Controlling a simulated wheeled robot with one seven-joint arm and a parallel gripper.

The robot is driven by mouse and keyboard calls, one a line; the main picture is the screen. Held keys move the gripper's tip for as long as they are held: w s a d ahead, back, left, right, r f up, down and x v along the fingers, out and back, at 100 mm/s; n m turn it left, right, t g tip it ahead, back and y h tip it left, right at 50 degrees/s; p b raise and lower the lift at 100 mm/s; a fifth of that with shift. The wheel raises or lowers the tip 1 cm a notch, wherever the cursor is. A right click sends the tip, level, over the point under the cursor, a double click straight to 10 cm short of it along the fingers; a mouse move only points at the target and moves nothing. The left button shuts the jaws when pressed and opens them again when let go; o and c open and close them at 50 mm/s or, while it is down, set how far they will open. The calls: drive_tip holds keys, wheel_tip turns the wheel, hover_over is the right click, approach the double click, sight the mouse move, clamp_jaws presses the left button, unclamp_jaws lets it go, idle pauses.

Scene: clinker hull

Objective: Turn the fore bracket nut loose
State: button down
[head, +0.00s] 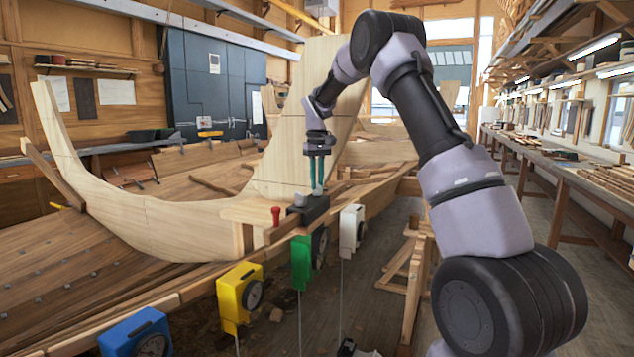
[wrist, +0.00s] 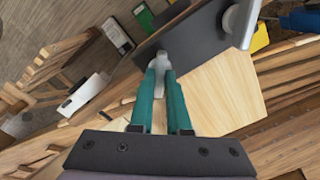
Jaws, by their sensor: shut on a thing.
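My gripper (head: 317,190) points down over a dark grey bracket (head: 310,212) on the wooden rail beside the pale boards. In the wrist view my gripper (wrist: 161,72) has its two teal fingers shut on a small light grey nut (wrist: 160,58), which stands on the dark bracket plate (wrist: 205,38). The fingertips hide part of the nut. In the head view I cannot make out the nut clearly between the fingertips. A lighter grey post or lever (wrist: 240,22) stands at the plate's right end in the wrist view.
A red knob (head: 276,212) stands left of the bracket. A green gauge (head: 302,262), a white one (head: 351,230), a yellow one (head: 238,296) and a blue one (head: 138,334) hang along the rail. The curved pale planking (head: 130,220) rises at left. Wooden trestles stand below right.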

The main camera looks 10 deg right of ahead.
drive_tip(key=shift+n, duration=0.6)
drive_tip(key=shift+r, duration=0.1)
drive_tip(key=c, duration=0.9)
unclamp_jaws()
wheel_tip(320, 180, up, 11)
drive_tip(key=shift+f, duration=0.15)
